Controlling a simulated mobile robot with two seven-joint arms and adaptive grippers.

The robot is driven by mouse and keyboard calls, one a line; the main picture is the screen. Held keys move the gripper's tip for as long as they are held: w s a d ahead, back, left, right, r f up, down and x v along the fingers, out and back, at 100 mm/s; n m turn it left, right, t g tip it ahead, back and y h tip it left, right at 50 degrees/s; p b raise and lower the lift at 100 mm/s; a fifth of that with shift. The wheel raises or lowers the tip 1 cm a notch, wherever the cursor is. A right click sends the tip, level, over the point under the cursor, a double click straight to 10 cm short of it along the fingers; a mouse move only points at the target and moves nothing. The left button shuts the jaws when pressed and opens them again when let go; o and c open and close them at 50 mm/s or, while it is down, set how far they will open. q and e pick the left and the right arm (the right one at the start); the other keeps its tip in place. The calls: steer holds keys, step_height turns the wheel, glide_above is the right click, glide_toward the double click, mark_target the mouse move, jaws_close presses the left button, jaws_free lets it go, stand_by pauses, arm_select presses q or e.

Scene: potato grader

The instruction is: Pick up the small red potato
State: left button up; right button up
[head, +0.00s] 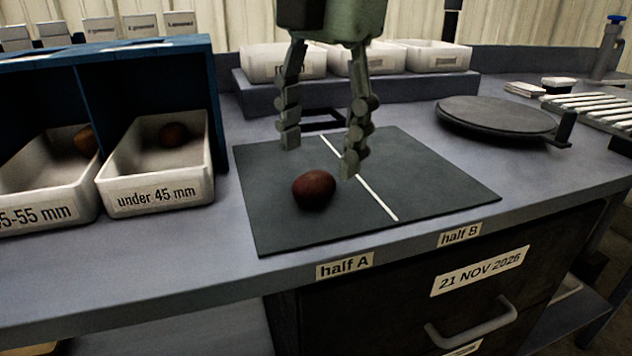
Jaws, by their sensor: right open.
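A small red potato (314,190) lies on the dark mat (270,228), left of the white dividing line, on the side by the "half A" label. My right gripper (319,160) hangs over the mat, fingers pointing down and spread open, with nothing between them. In the picture its fingertips are just above and beyond the potato; its right fingertip overlaps the view close to the potato's upper right. I cannot tell whether they touch. My left gripper is not in view.
The "under 45 mm" bin (158,191) holds a dark red potato (174,134). The bin left of it (45,205) holds another (85,138). White trays (283,61) stand on a raised shelf behind. A round black plate (496,116) lies right; the mat's right half is clear.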

mark_target(314, 175)
steer(key=f, duration=0.5)
steer(key=shift+w+a, duration=0.3)
steer(key=shift+w, duration=0.05)
steer(key=c, duration=1.2)
steer(key=shift+r, duration=0.1)
steer(key=shift+c, duration=0.2)
